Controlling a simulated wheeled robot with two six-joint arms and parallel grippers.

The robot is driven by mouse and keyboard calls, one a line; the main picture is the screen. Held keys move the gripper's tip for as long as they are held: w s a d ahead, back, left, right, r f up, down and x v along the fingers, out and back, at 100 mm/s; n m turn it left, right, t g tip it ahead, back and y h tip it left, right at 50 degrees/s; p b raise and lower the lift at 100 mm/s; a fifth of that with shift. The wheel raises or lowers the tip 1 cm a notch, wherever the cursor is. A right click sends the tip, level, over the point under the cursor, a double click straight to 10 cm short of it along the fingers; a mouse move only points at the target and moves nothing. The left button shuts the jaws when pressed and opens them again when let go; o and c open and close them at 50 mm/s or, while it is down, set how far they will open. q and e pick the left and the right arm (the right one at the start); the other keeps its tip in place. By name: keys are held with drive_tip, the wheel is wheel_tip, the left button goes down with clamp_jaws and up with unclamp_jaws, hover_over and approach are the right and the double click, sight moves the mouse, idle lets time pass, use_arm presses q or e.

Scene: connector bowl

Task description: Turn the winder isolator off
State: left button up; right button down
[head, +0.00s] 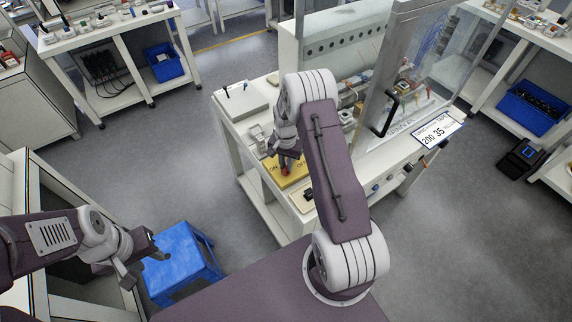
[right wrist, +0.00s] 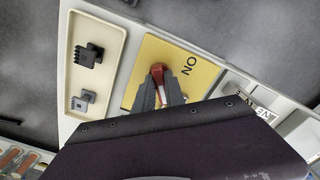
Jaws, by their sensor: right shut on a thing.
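The isolator is a red handle (head: 286,170) on a yellow plate (head: 297,180) at the front of the white machine bench. In the right wrist view the red handle (right wrist: 157,70) has a pale stripe, and the yellow plate (right wrist: 205,62) reads ON beside it. In the head view lettering shows on both sides of the handle, partly hidden by my arm. My right gripper (head: 286,160) points down at the plate. Its fingers, also in the right wrist view (right wrist: 158,92), are shut on the red handle. My left gripper (head: 144,271) is open and empty, far from the isolator.
A cream tray (right wrist: 107,29) with two black parts lies beside the plate. A clear guard door with a black handle (head: 384,114) stands to the right on the bench. A blue stool (head: 184,262) stands near my left gripper. Open floor lies left of the bench.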

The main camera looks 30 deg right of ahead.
drive_tip(key=m, duration=0.3)
drive_tip(key=shift+m, duration=0.3)
drive_tip(key=shift+r+m, duration=0.1)
drive_tip(key=shift+m, duration=1.7)
drive_tip(key=c, duration=1.4)
unclamp_jaws()
drive_tip(key=shift+r, duration=0.1)
wheel_tip(320, 180, up, 9)
drive_tip(key=b, duration=0.1)
drive_tip(key=shift+a, duration=0.1)
